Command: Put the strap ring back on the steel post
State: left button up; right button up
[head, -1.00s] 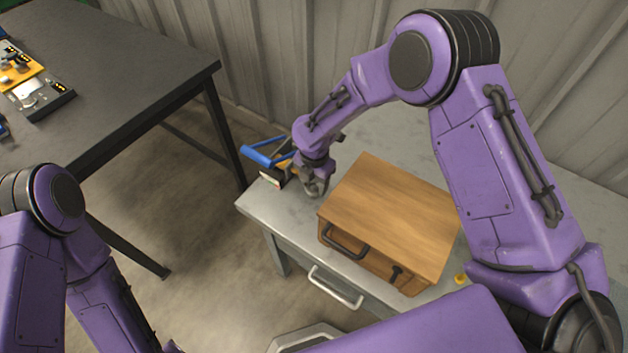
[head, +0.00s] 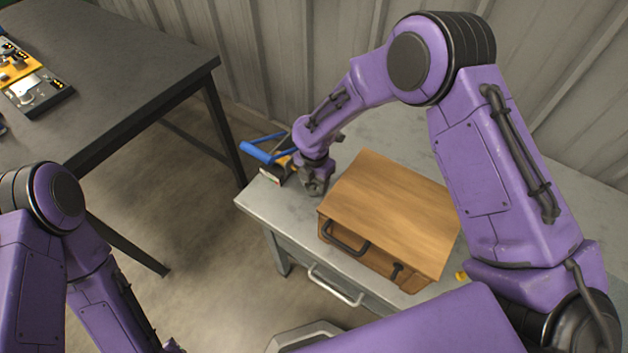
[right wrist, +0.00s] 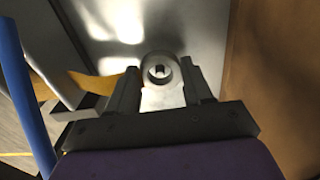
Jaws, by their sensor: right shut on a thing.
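My right gripper (head: 316,188) is low over the grey bench, just left of the wooden box. In the right wrist view its fingers (right wrist: 160,85) stand on either side of a round grey metal ring (right wrist: 160,69) with a dark centre, which I take as the strap ring. An orange-yellow strap (right wrist: 105,87) runs from the left to the left finger. I cannot make out the steel post apart from the ring; whether the ring is around it, I cannot tell. My left arm shows at lower left in the head view, its gripper out of view.
A wooden box (head: 395,215) with dark handles stands close right of my right gripper on the grey bench (head: 262,212). A blue-handled item (head: 262,153) sits at the bench's left corner. A dark table (head: 110,75) with devices stands at far left, across a floor gap.

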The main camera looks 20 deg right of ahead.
jog(key=shift+f, duration=0.5)
jog(key=o, duration=1.4)
jog(key=shift+o, duration=0.2)
jog(key=shift+r+p, duration=3.85)
jog(key=shift+r, duration=0.7)
